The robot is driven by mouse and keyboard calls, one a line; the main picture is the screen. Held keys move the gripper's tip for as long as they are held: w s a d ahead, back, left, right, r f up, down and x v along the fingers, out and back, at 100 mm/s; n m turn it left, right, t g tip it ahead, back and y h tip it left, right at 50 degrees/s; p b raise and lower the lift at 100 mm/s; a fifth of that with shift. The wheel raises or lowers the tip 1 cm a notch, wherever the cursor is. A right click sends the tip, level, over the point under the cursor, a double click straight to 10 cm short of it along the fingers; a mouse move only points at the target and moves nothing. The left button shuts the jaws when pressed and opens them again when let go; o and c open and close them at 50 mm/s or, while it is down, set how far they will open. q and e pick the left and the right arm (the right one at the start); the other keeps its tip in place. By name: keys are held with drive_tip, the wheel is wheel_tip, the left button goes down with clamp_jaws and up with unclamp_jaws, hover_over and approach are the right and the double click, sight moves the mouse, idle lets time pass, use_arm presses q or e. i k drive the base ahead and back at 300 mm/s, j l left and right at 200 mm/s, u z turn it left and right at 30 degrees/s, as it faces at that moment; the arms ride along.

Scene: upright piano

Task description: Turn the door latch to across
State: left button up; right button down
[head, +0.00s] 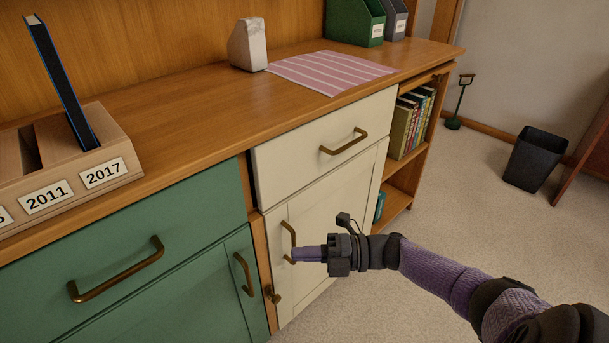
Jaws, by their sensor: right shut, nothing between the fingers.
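A small dark bronze latch (272,294) is on the wooden upright between the green door (205,305) and the cream door (313,268). It is too small for me to tell clearly how its bar is turned. My right gripper (295,254) is shut and empty, in front of the cream door. Its fingertips overlap the lower part of the cream door's bronze handle (286,228); I cannot tell whether they touch it. The gripper is above and to the right of the latch, apart from it. Both doors look closed. My left gripper is out of view.
The cream drawer (310,150) above the door has its own handle (344,142). The green door's handle (243,274) is just left of the latch. Books (412,120) fill an open shelf at right. A black bin (535,158) stands on the carpet, which has free room.

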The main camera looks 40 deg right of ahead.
sight(276, 298)
drive_tip(key=k+l, duration=0.2)
drive_tip(key=l, duration=0.2)
drive_tip(key=k+l, duration=0.45)
drive_tip(key=l, duration=0.3)
